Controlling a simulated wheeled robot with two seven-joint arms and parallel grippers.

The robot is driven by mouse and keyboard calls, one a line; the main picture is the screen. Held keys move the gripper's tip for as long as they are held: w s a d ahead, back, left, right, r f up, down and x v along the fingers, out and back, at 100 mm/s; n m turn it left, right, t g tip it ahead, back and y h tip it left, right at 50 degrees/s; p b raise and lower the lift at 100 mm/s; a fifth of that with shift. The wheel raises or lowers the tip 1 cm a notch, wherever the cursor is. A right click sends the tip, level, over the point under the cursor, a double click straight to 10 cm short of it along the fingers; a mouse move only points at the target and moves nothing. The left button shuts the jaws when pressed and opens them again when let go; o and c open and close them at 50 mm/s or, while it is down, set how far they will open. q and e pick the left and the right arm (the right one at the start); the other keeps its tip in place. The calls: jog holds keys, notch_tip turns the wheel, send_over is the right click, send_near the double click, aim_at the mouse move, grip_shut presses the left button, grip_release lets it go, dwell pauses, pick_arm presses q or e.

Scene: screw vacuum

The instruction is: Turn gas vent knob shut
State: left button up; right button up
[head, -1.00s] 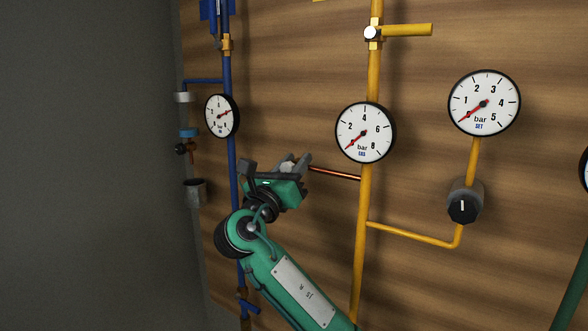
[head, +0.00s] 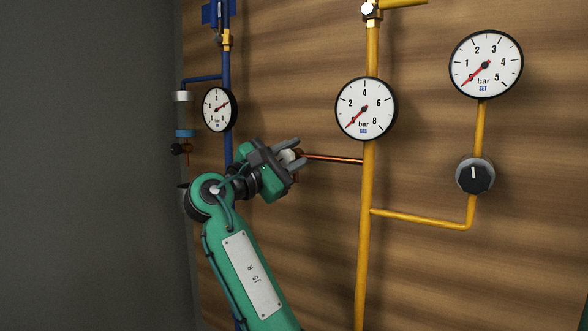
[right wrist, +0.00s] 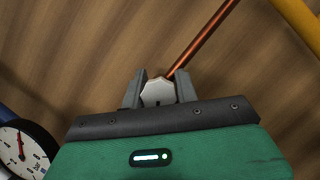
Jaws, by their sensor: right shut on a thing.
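The gas vent knob (right wrist: 158,93) is a pale faceted knob at the end of a thin copper pipe (right wrist: 203,38) in the right wrist view. In the head view the knob (head: 289,156) shows at the left end of the copper pipe (head: 333,159), partly hidden by the fingers. My right gripper (right wrist: 158,89) has its two grey fingers on either side of the knob and is shut on it. In the head view my right gripper (head: 290,155) is at the pipe's end, left of the yellow gas pipe (head: 368,200). My left gripper is not in view.
A gas gauge (head: 366,108) sits on the yellow pipe, its needle at the low end. A set gauge (head: 486,64) and a black regulator knob (head: 474,175) are to the right. A blue pipe (head: 227,80) with a gauge (head: 219,109) stands left, behind my arm.

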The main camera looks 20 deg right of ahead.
jog(key=m+g, duration=0.1)
jog(key=m, duration=0.1)
jog(key=m+b, duration=0.1)
jog(key=m, duration=0.1)
jog(key=shift+f+g+y+b, duration=0.15)
jog(key=shift+g+y+b, duration=0.15)
jog(key=shift+g, duration=0.1)
jog(key=shift+m+g+y+b, duration=0.4)
jog(key=shift+m+g, duration=0.1)
jog(key=shift+m, duration=1.2)
jog(key=o, duration=1)
jog(key=shift+s, duration=0.1)
jog(key=shift+c, duration=0.2)
